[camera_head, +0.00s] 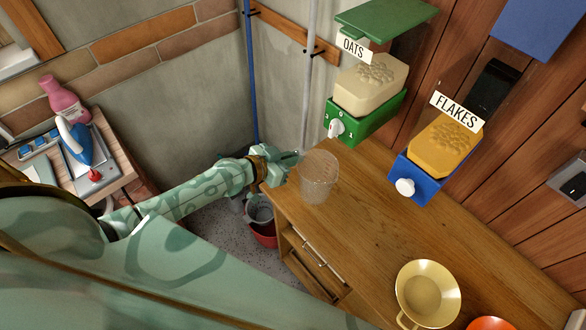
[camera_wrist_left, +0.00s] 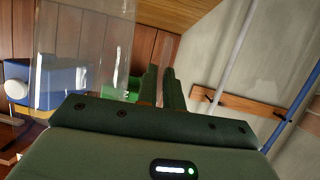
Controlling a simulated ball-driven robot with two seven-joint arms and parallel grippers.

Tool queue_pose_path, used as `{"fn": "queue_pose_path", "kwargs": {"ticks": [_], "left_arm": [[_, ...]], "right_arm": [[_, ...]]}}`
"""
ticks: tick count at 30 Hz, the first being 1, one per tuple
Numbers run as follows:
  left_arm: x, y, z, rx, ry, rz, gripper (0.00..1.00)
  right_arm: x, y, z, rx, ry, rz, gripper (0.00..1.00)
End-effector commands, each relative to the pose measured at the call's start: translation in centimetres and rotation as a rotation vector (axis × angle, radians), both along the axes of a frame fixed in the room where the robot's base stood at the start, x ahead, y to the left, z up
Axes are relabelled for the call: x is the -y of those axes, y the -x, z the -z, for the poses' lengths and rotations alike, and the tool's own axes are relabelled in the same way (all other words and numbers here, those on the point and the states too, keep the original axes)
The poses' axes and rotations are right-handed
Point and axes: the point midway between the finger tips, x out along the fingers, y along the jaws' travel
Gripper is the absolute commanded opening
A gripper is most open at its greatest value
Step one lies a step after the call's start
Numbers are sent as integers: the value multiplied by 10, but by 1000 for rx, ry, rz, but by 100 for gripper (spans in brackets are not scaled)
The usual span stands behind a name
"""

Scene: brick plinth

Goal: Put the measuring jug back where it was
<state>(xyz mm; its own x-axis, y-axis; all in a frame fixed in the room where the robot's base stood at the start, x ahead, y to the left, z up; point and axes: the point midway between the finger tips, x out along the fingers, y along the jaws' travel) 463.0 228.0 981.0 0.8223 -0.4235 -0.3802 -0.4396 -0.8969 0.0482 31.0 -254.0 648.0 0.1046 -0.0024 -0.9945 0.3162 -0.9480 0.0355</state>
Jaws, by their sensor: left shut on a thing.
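The clear measuring jug (camera_head: 318,182) is upright or nearly so, over the far left end of the wooden counter (camera_head: 375,215). I cannot tell whether its base touches the wood. My left gripper (camera_head: 291,166) is at the jug's left side, shut on it. In the left wrist view its two fingers (camera_wrist_left: 163,88) are close together, and the clear jug wall (camera_wrist_left: 85,50) shows to their left. The gripped part of the jug is hard to make out. The jug looks empty. My right gripper is in neither view.
The green OATS dispenser (camera_head: 362,118), its lid (camera_head: 385,18) raised, and the blue FLAKES dispenser (camera_head: 424,180) hang on the wall behind the counter. A brass pan (camera_head: 428,292) and an orange dish (camera_head: 490,323) are at the front right. A red bucket (camera_head: 264,236) stands below.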

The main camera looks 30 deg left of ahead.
Motion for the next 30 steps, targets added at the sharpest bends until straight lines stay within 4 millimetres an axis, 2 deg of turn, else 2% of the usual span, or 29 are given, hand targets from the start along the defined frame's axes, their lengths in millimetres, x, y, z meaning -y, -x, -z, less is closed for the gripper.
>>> {"fn": "queue_pose_path", "kwargs": {"ticks": [4, 6, 11, 22, 24, 25, 30], "left_arm": [[-3, -7, 10, 1, 2, 0, 0], [-7, -13, 21, 1, 1, -1, 0], [-6, -12, 45, -2, 3, -2, 0], [-6, -12, 47, 1, 1, -1, 0], [-6, -12, 47, 0, 0, -1, 22], [-6, -12, 46, 0, 0, -1, 30], [-6, -12, 46, 0, 1, 0, 30]], "right_arm": [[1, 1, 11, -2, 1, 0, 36], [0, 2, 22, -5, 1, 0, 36], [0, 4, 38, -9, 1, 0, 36], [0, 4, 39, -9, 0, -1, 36], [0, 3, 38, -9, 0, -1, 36], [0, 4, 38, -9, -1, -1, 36], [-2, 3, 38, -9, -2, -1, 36]]}}
